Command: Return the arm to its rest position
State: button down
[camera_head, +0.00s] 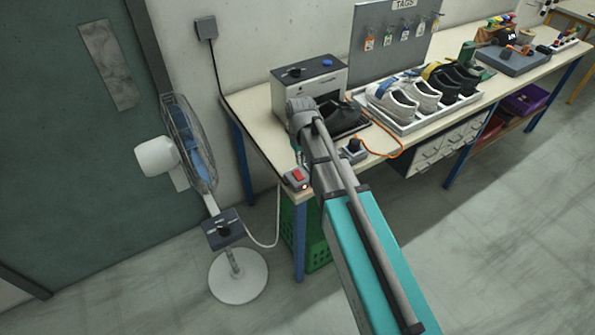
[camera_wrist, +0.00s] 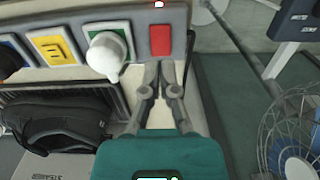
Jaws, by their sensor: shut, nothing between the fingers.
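My arm reaches up from the lower right of the head view and bends above the near left end of the workbench (camera_head: 400,150).
A dark shoe (camera_wrist: 58,128) lies close at left. A standing fan (camera_head: 190,150) is left of the bench. A tray (camera_head: 405,126) of shoes is farther right. Open floor lies in front.

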dwell(0.4)
jog(key=s+d+m, duration=0.3)
jog(key=s+d, duration=0.3)
jog(key=d, duration=0.3)
jog(key=s+d+m, duration=0.3)
jog(key=s+d, duration=0.4)
jog(key=d, duration=0.3)
jog(key=shift+s+d+m, duration=0.15)
jog(key=shift+m, duration=0.25)
jog(key=shift+r, duration=0.1)
dwell(0.8)
